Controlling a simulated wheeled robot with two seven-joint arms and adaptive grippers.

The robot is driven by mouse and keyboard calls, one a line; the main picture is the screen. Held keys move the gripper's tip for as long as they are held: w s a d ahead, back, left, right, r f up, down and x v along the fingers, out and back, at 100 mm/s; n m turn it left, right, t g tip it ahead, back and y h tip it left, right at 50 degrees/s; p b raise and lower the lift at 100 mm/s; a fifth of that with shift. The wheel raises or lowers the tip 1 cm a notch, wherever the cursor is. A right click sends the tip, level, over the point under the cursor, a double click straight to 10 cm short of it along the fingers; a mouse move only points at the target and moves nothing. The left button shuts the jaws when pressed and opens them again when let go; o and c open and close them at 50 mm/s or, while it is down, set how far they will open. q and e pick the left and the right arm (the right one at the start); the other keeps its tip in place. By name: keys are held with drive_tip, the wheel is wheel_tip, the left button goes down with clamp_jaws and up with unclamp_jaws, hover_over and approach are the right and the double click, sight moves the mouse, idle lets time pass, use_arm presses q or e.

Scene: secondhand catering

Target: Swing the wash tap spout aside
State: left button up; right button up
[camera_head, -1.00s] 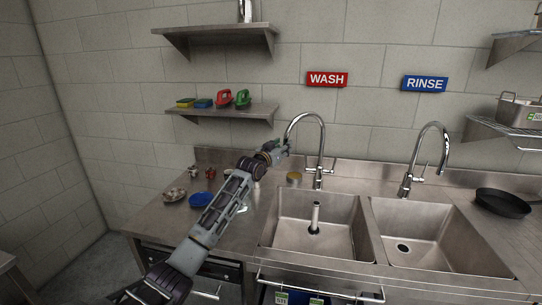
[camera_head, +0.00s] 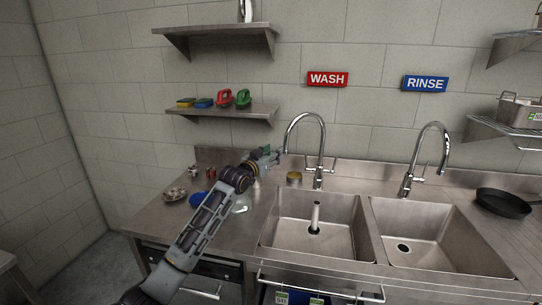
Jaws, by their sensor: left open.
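The wash tap (camera_head: 321,140) is a chrome gooseneck at the back of the left sink, under the red WASH sign (camera_head: 327,79). Its spout (camera_head: 287,139) curves to the left, and its tip hangs over the counter left of the wash sink (camera_head: 315,228). My left gripper (camera_head: 277,153) is open beside the spout's tip, on its left. Whether the fingers touch the spout I cannot tell. My right gripper is out of view.
The rinse tap (camera_head: 440,150) stands behind the rinse sink (camera_head: 425,240). A standing pipe (camera_head: 315,214) rises in the wash sink. A small round tin (camera_head: 294,178) sits left of the wash tap's base. A blue dish (camera_head: 199,199) is partly behind my arm. A pan (camera_head: 503,203) lies at right.

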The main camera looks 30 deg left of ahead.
use_arm(q)
drive_tip(key=shift+s, duration=0.45)
idle(0.5)
